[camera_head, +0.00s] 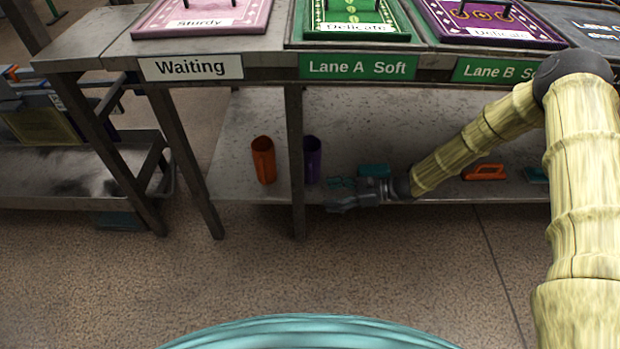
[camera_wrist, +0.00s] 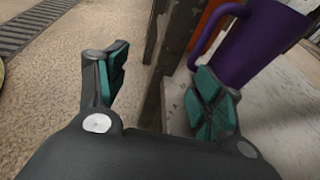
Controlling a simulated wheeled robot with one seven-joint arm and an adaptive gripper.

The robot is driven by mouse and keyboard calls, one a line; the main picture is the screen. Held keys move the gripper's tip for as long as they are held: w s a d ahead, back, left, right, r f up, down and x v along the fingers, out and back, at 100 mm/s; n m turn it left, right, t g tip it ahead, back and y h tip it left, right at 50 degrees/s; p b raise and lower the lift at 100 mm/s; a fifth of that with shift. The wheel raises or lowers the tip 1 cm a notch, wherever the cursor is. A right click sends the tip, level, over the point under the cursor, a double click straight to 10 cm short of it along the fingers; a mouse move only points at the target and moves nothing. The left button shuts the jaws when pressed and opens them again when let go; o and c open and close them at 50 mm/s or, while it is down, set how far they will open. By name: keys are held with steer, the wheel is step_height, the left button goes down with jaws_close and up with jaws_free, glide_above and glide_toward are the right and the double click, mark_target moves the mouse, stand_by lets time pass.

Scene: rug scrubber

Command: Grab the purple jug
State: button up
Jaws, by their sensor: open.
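The purple jug (camera_head: 313,160) stands on the lower shelf, just right of a table leg that partly hides it in the head view. In the wrist view the purple jug (camera_wrist: 262,42) is at the upper right, with its handle toward the left. My gripper (camera_head: 338,194) is at the shelf's front edge, below and right of the jug in the head view.
An orange jug (camera_head: 263,160) stands left of the table leg (camera_head: 297,185), which also shows between my fingers in the wrist view (camera_wrist: 172,60). A teal item (camera_head: 373,171) and an orange brush-like item (camera_head: 485,172) lie further right on the lower shelf (camera_head: 235,180). The tabletop overhangs the shelf.

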mark_target(314, 160)
steer(key=w+d+r+t+y+b, duration=0.1)
steer(key=w, duration=0.2)
steer(key=w+d+m+t+b, duration=0.1)
steer(key=w, duration=0.2)
steer(key=w+d+r+m+t+y+b, duration=0.1)
steer(key=w, duration=0.2)
steer(key=shift+d+r+t+y+b, duration=0.1)
steer(key=shift+r+t+y+b, duration=0.2)
steer(key=shift+t, duration=0.1)
steer(key=shift+w+r, duration=0.1)
steer(key=shift+w, duration=0.1)
steer(key=b+x, duration=0.2)
steer(key=x, duration=0.3)
steer(key=shift+a, duration=0.25)
steer(key=b+x, duration=0.3)
steer(key=x, duration=0.1)
steer(key=shift+d+f, duration=0.1)
steer(key=shift+f, duration=0.25)
steer(key=shift+w+a+r, duration=0.2)
steer(key=shift+w+a, duration=0.05)
steer(key=shift+a, duration=0.35)
steer(key=c, duration=0.7)
